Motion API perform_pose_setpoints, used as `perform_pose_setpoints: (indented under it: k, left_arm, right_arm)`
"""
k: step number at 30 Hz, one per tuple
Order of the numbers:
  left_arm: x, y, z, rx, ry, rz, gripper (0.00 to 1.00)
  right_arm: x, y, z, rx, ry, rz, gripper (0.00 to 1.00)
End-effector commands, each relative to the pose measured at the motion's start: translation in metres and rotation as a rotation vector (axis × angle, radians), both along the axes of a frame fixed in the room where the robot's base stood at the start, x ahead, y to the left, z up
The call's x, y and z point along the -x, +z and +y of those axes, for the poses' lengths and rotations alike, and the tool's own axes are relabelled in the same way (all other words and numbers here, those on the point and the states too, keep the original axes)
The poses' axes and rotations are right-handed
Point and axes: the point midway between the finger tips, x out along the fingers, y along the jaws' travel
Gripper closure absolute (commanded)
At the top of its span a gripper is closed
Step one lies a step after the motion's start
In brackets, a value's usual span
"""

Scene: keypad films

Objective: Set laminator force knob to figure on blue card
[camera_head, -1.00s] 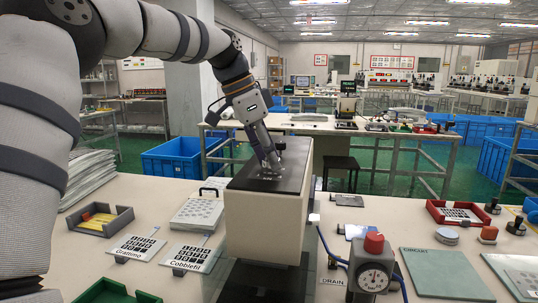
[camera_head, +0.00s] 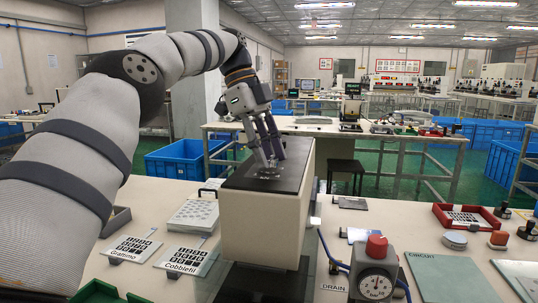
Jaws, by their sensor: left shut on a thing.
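The laminator (camera_head: 262,222) is a pale box with a dark top plate (camera_head: 243,178), standing at the middle front. My left gripper (camera_head: 272,163) points down at the top plate, its fingers closed around the small force knob there. The fingers mostly hide the knob, so its pointer and scale cannot be read. A small blue and white piece (camera_head: 354,234) lies right of the laminator; I cannot tell whether it is the blue card, and no figure on it is readable. My right gripper is out of view.
A grey pump unit with a red cap and dial (camera_head: 375,275) stands at front right, beside the DRAIN label (camera_head: 334,285). Keypad cards Grattimo (camera_head: 131,248) and Cobbletil (camera_head: 186,261) lie left. A red tray (camera_head: 468,218) and green mat (camera_head: 450,277) are right.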

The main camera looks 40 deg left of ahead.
Motion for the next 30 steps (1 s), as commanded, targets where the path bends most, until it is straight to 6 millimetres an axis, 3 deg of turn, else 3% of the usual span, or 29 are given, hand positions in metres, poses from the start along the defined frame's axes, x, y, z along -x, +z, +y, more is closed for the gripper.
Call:
perform_pose_setpoints:
  k: [21,22,24,30]
  left_arm:
    - [0.0001,-0.0024,0.0000,-0.001,-0.073,0.008,0.95]
    - [0.0001,-0.0025,-0.0001,-0.001,-0.073,0.008,0.65]
    - [0.0000,-0.0023,-0.0001,-0.001,-0.073,0.008,0.49]
    - [-0.0001,-0.0013,0.0000,0.000,-0.072,0.004,0.47]
  right_arm:
    - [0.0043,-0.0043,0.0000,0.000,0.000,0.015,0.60]
    - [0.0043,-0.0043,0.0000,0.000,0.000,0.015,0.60]
    - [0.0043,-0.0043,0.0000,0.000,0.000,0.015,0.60]
    - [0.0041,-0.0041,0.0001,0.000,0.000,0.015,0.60]
